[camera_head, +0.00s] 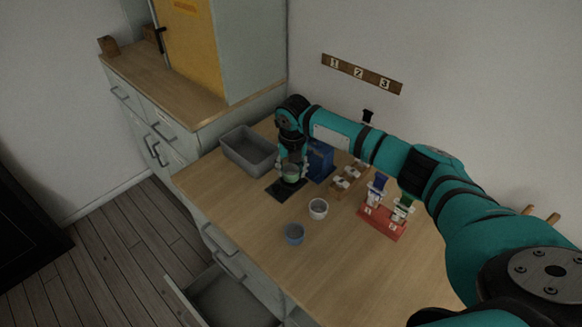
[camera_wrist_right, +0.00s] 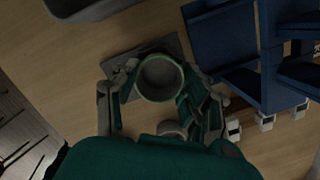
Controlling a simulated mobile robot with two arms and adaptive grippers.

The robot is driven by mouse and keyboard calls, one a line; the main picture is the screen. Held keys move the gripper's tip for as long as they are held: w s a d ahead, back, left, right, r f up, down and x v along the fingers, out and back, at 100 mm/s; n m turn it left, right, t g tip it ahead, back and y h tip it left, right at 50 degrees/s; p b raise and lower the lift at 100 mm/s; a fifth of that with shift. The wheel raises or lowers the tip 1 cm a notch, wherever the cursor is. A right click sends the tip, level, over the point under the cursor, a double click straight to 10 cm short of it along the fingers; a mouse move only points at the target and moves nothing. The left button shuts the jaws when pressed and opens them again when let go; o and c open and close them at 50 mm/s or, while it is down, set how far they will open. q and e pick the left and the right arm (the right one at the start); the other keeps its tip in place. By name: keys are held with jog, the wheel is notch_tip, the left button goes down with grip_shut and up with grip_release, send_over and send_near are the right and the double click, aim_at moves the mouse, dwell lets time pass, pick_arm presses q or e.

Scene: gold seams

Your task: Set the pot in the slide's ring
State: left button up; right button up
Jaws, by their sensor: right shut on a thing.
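The pot (camera_head: 291,179) is a small green cup with a pale grey-green inside. My right gripper (camera_head: 291,171) is shut around its sides; both fingers (camera_wrist_right: 156,92) show at either side of the pot (camera_wrist_right: 158,79) in the right wrist view. The pot is upright and over the dark slide plate (camera_head: 279,193). The plate's edge also shows behind the pot in the right wrist view (camera_wrist_right: 117,65). The pot and fingers hide the plate's middle, so I cannot see the ring or tell whether the pot touches it. My left gripper is not in view.
A grey bin (camera_head: 236,146) stands left of the plate, a blue stand (camera_head: 320,160) right behind it. A white cup (camera_head: 318,209) and a blue-grey cup (camera_head: 294,233) stand in front. A wooden rack (camera_head: 349,178) and red stand (camera_head: 383,222) are to the right. A drawer (camera_head: 225,300) is open below.

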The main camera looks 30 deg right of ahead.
jog(key=shift+f, duration=0.5)
jog(key=shift+f+p, duration=0.15)
jog(key=shift+p, duration=0.35)
dwell(1.0)
jog(key=shift+f, duration=0.25)
dwell(0.6)
jog(key=o, duration=0.9)
jog(key=shift+r, duration=0.1)
jog(key=shift+s+a+r+p, duration=0.1)
jog(key=shift+s+r+p, duration=0.1)
jog(key=shift+r+p, duration=1.15)
jog(key=shift+s+r+p, duration=0.15)
jog(key=shift+r+p, duration=0.9)
jog(key=shift+p, duration=0.45)
